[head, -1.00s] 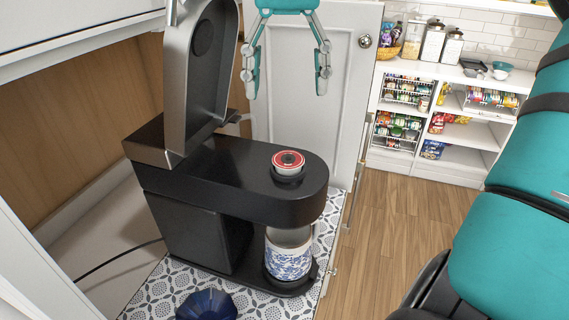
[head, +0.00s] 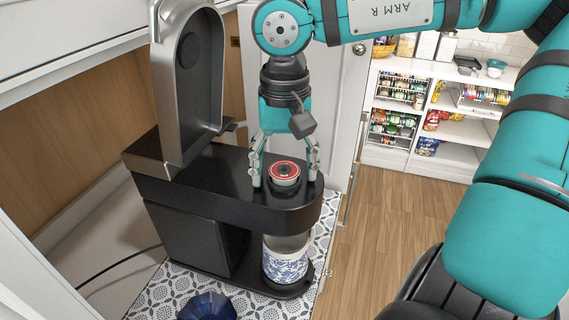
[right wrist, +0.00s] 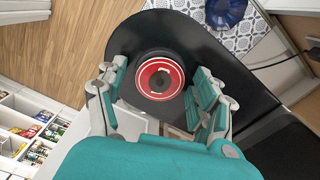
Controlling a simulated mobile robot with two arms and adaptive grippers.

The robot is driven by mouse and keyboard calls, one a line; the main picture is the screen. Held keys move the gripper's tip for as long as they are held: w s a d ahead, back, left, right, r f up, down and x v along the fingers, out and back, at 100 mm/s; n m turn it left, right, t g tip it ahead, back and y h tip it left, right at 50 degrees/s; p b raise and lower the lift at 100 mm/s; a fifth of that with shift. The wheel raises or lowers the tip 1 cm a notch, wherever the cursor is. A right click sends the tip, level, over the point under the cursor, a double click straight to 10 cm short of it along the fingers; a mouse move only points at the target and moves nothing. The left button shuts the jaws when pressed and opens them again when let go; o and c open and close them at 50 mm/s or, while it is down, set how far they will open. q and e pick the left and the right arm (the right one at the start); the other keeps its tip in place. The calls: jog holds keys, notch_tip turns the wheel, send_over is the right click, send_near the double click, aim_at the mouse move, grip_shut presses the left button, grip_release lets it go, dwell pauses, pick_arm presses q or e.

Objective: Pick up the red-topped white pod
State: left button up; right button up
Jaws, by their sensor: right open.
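The red-topped white pod (head: 285,172) sits upright on the black top of the coffee machine (head: 225,185), near its rounded front end. The red lid of the pod also shows in the right wrist view (right wrist: 159,78). My right gripper (head: 285,180) is open and points down from above, with a finger on each side of the pod. In the right wrist view its fingers (right wrist: 158,95) stand apart, with gaps between them and the pod. My left gripper is not in view.
The machine's silver lid (head: 190,85) stands raised left of my gripper. A blue-patterned white mug (head: 285,262) stands below the machine's front end. A dark blue bowl (head: 208,306) is on the patterned mat (head: 160,290). Pantry shelves (head: 420,110) stand behind.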

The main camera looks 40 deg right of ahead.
jog(key=c, duration=0.5)
jog(key=shift+s, duration=0.15)
jog(key=shift+c, duration=1.4)
